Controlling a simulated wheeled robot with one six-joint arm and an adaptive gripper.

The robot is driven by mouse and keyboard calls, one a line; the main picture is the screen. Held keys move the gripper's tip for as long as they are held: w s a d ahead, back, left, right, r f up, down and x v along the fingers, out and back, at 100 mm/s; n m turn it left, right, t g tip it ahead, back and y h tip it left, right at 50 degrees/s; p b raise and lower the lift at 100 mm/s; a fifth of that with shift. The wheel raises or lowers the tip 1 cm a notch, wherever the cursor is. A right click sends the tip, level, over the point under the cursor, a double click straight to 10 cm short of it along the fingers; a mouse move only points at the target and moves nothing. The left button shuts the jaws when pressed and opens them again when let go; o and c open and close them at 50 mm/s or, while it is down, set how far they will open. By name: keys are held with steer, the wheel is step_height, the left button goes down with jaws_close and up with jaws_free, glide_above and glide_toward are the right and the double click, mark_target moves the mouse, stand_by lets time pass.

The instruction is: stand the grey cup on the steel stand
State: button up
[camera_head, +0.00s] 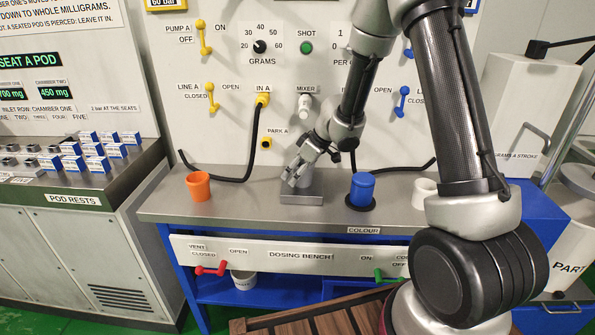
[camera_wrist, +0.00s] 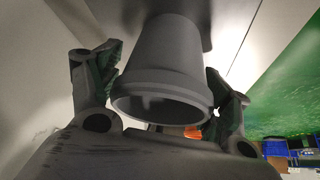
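The grey cup (camera_wrist: 162,70) is between the two fingers of my gripper (camera_wrist: 162,75) in the wrist view, its wide rim toward the palm and its narrow base away. The fingers are close to its sides; whether both press on it I cannot tell. In the head view my gripper (camera_head: 298,176) points down at the steel stand (camera_head: 303,200), a low grey block on the bench. The cup there is largely hidden by the fingers. The base appears close to a grey surface; contact is not clear.
An orange cup (camera_head: 199,187) stands left of the stand on the dosing bench (camera_head: 240,211). A blue cup (camera_head: 362,188) stands to the right on a dark round pad, and a white cup (camera_head: 424,192) stands beyond it. Black hoses hang from the panel behind.

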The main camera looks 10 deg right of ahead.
steer(key=shift+r, duration=0.1)
steer(key=v, duration=1.2)
steer(key=shift+s+d, duration=0.1)
